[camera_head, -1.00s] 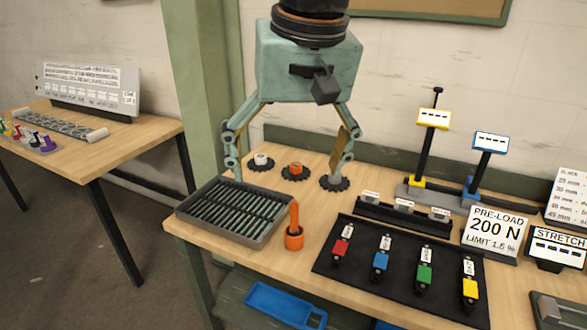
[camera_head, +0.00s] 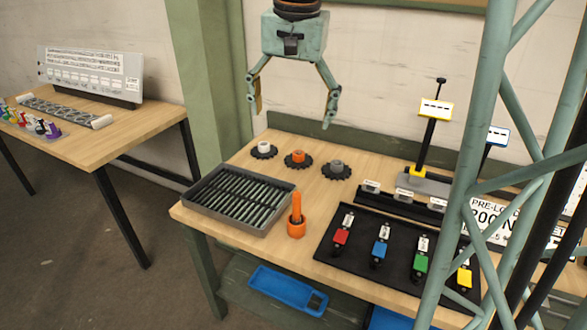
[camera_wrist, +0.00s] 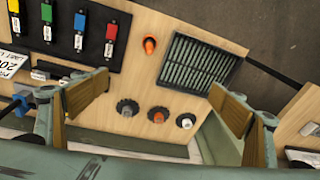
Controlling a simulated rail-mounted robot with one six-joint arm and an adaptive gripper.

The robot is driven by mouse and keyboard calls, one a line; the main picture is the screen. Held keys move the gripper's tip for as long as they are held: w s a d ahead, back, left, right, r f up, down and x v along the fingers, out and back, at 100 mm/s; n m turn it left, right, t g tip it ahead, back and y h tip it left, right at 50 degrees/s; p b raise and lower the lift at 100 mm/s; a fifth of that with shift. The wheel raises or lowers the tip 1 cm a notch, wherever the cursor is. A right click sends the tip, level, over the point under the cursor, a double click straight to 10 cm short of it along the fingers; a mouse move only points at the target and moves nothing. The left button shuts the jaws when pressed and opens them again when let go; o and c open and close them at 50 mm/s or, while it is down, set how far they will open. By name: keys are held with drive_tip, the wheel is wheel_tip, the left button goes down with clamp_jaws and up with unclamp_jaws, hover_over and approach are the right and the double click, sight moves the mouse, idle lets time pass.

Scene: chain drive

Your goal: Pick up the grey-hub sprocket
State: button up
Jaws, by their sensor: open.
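The grey-hub sprocket (camera_head: 337,171) is a dark toothed disc with a grey hub, lying flat at the back of the wooden bench. It also shows in the wrist view (camera_wrist: 127,109). It is at the right end of a row with an orange-hub sprocket (camera_head: 298,159) and a white-hub sprocket (camera_head: 264,151). My gripper (camera_head: 293,112) hangs above and behind the row, open and empty, its fingers wide apart. In the wrist view, the row lies between my gripper's two fingers (camera_wrist: 163,103), with the grey-hub one nearer the left finger.
A grey tray of dark pins (camera_head: 198,218) and an orange cup with an upright orange tool (camera_head: 297,228) stand in front. A black mat with coloured tags (camera_head: 335,262) lies right. My green lattice link covers the right side. A post with a yellow-framed sign (camera_head: 430,135) stands behind.

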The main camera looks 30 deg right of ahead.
drive_tip(key=w+d+f+m+p, duration=0.2)
drive_tip(key=w+d+f+m, duration=0.1)
drive_tip(key=w+d, duration=0.45)
drive_tip(key=m+g+p, duration=0.2)
drive_tip(key=m+p, duration=0.5)
drive_tip(key=m, duration=0.1)
hover_over(337, 163)
wheel_tip(337, 163, down, 22)
drive_tip(key=shift+w+d+f+y, duration=0.2)
drive_tip(key=shift+y, duration=0.1)
drive_tip(key=shift+f, duration=0.2)
drive_tip(key=shift+f, duration=4.15)
drive_tip(key=shift+s+f, duration=0.1)
drive_tip(key=shift+f, duration=2.5)
